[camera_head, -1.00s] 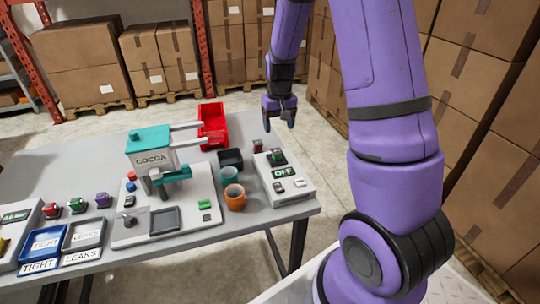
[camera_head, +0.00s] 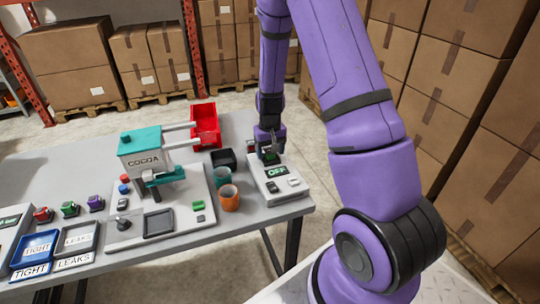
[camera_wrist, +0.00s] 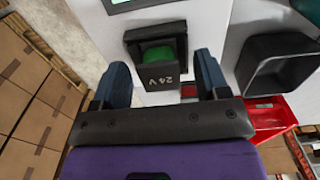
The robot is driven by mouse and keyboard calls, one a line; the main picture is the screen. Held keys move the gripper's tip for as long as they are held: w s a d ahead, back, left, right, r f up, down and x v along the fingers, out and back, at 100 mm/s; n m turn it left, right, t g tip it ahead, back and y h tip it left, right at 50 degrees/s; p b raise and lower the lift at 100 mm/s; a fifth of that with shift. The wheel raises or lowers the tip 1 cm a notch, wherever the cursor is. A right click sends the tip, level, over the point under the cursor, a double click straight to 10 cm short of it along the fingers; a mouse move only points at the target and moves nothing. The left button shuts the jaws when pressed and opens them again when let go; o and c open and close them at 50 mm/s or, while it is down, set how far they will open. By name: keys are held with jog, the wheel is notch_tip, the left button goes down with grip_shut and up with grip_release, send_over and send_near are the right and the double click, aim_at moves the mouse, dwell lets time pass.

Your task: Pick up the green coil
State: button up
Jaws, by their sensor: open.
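The green coil (camera_wrist: 158,55) is a dark block with a green middle and a "24 V" label in the wrist view. It sits at the end of the white unit with the OFF display (camera_head: 277,171). In the head view it is mostly hidden by my gripper (camera_head: 270,143). In the wrist view, my gripper (camera_wrist: 162,78) is open, with one dark finger on each side of the coil's near end. The fingers look apart from the coil, and nothing is held.
A black open bin (camera_head: 223,159), a teal cup (camera_head: 222,177) and an orange cup (camera_head: 229,198) stand left of the unit. Small red, green and purple parts sit at far left.

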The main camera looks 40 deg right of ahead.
jog(key=shift+c, duration=0.2)
jog(key=c, duration=1)
